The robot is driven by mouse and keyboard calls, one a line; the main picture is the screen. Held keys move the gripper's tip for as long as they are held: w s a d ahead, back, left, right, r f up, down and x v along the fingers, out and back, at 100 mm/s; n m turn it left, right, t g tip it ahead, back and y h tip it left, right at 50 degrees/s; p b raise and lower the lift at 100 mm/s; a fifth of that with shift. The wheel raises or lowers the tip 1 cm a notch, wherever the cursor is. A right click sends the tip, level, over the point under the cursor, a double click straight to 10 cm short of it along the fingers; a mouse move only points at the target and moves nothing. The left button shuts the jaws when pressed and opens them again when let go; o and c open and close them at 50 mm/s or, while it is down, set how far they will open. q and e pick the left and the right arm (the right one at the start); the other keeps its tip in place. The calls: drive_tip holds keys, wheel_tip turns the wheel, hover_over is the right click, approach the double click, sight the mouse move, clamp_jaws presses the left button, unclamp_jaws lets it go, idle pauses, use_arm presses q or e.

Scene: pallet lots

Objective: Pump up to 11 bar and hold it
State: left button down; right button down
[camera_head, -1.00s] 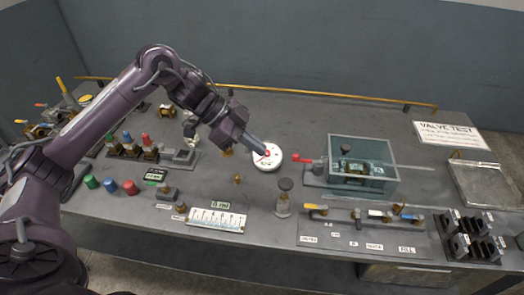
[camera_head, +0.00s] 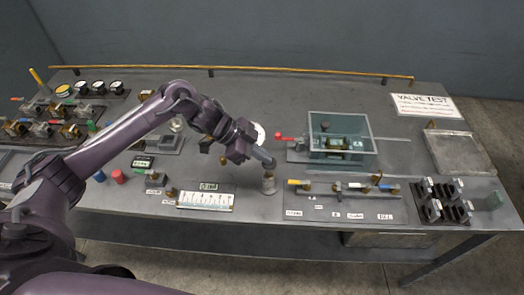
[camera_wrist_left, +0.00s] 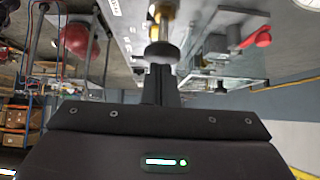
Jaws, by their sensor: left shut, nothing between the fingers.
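My left gripper (camera_head: 268,163) is shut and empty, right above the pump post (camera_head: 269,185), a short grey cylinder near the bench's front edge. The gripper hides the post's dark round knob in the head view. In the left wrist view the knob (camera_wrist_left: 162,51) lies just past the shut fingertips (camera_wrist_left: 160,70); whether they touch it I cannot tell. The white round gauge (camera_head: 259,134) stands behind my wrist, partly hidden; its needle is not readable. My right gripper is not in view.
A clear tank (camera_head: 341,156) with a valve inside and a red lever (camera_head: 284,138) stands to the right. A valve manifold (camera_head: 345,190) lies in front of it, beside black holders (camera_head: 445,205). An empty tray (camera_head: 460,152) and a sign (camera_head: 427,106) are at far right.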

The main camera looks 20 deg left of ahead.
use_arm(q)
wheel_tip(320, 180, down, 4)
drive_tip(key=shift+s+r+b, duration=0.1)
drive_tip(key=shift+b, duration=1)
drive_tip(key=shift+s, duration=0.1)
drive_tip(key=s+a+r, duration=0.1)
drive_tip(key=a+r, duration=0.5)
drive_tip(key=r, duration=0.5)
drive_tip(key=shift+s+a+r, duration=0.35)
drive_tip(key=shift+a, duration=0.05)
